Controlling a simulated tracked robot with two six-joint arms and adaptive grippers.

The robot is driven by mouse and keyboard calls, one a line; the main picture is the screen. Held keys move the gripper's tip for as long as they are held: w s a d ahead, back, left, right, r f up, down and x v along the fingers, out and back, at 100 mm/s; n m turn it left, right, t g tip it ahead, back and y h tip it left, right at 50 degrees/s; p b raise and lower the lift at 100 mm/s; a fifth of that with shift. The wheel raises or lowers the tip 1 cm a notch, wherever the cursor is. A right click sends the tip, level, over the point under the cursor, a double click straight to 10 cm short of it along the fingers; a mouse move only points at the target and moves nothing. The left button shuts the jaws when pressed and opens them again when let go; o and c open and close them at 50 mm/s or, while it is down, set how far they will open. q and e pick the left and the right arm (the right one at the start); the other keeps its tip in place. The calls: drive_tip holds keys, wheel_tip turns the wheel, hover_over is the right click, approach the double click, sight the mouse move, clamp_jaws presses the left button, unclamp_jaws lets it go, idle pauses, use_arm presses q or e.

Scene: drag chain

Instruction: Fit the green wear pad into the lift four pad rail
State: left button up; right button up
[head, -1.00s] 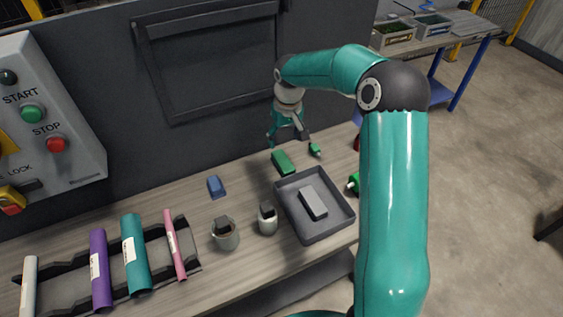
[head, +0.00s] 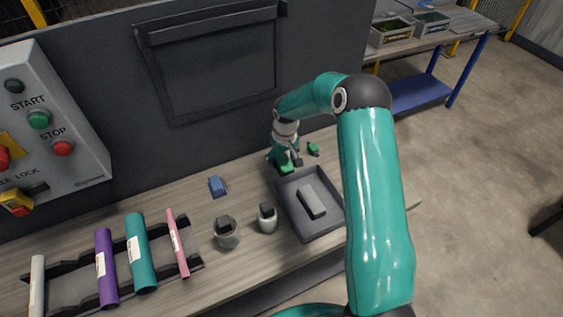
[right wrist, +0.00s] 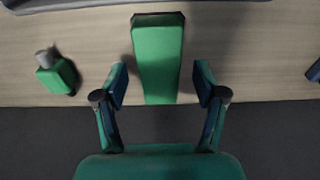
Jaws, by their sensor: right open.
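The green wear pad (head: 285,169) lies on the workbench behind the grey tray, partly hidden by my right gripper (head: 284,160). In the right wrist view the pad (right wrist: 158,58) is a long green block, its near end reaching between the fingers. My right gripper (right wrist: 160,84) is open, with one finger on each side of the pad and visible gaps to both. The gripper points down close over the pad; whether it touches the bench is unclear. I cannot identify the lift four pad rail. My left gripper is not in view.
The grey tray (head: 294,216) holds a grey block (head: 311,199). A small green part (head: 313,149) lies right of the gripper, a blue block (head: 217,186) left. Two cups (head: 226,235) and a rack of coloured tubes (head: 139,253) stand nearer. A dark wall rises behind.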

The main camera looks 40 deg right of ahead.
sight(282, 160)
clamp_jaws()
idle(0.3)
drive_tip(key=shift+r, duration=0.15)
drive_tip(key=shift+r, duration=0.55)
wheel_tip(282, 160, up, 19)
drive_tip(key=b, duration=0.2)
drive_tip(key=shift+f, duration=0.15)
